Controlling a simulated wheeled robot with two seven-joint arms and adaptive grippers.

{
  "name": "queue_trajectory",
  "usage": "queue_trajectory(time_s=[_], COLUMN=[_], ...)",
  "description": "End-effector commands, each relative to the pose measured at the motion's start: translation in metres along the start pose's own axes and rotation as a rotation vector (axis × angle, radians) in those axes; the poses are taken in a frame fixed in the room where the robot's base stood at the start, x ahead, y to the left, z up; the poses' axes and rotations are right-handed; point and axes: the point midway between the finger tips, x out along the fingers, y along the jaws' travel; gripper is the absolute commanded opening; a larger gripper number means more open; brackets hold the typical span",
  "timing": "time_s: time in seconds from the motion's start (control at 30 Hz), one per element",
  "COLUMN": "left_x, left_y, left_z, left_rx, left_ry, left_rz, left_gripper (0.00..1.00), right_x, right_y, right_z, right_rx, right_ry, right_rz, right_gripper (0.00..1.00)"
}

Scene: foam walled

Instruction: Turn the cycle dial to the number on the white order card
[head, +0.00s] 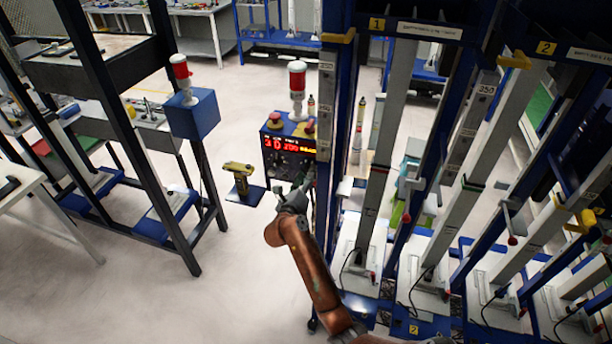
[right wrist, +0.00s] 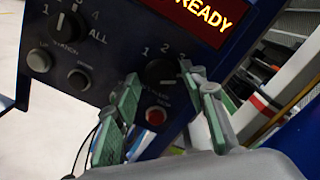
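The blue control box (head: 289,146) with a lit red display stands left of the blue frame in the head view. In the right wrist view its dark panel has a black cycle dial (right wrist: 161,72) at the right, with 1, 2 and a partly hidden further number around it. I cannot surely tell which number the dial points to. My right gripper (head: 301,189) is at the box; in the wrist view its green-padded fingers (right wrist: 160,76) are apart, one on each side of the dial. Contact is unclear. I cannot make out a white order card. My left gripper is out of view.
A station dial (right wrist: 66,26) and two grey buttons sit left on the panel. A red button (right wrist: 156,116) is below the cycle dial, between the fingers. The display (right wrist: 206,18) reads READY. A yellow-black device (head: 240,170) stands left of the box; blue frame posts stand right.

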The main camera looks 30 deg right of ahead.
Motion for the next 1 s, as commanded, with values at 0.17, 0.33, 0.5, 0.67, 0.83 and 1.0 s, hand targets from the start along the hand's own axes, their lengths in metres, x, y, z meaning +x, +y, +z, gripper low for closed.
queue_trajectory(time_s=[0.17, 0.33, 0.5, 0.67, 0.83, 1.0], left_x=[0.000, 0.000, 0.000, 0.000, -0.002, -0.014], left_y=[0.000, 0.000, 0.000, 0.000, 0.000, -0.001], left_z=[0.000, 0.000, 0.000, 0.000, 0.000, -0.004], left_rx=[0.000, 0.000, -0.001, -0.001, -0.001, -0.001], left_ry=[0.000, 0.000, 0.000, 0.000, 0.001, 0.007], left_rz=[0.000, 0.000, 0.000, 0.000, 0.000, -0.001], left_gripper=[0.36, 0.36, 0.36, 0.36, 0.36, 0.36], right_x=[0.000, -0.001, -0.001, -0.001, -0.001, -0.001], right_y=[0.000, 0.000, 0.000, 0.000, 0.000, -0.002], right_z=[0.000, 0.000, 0.000, 0.000, 0.000, 0.002], right_rx=[0.000, 0.000, -0.001, -0.001, -0.006, -0.046], right_ry=[0.000, 0.000, 0.000, 0.000, 0.000, 0.001], right_rz=[0.000, 0.000, 0.000, 0.001, 0.001, 0.002], right_gripper=[0.34, 0.23, 0.11, 0.00, 0.00, 0.00])
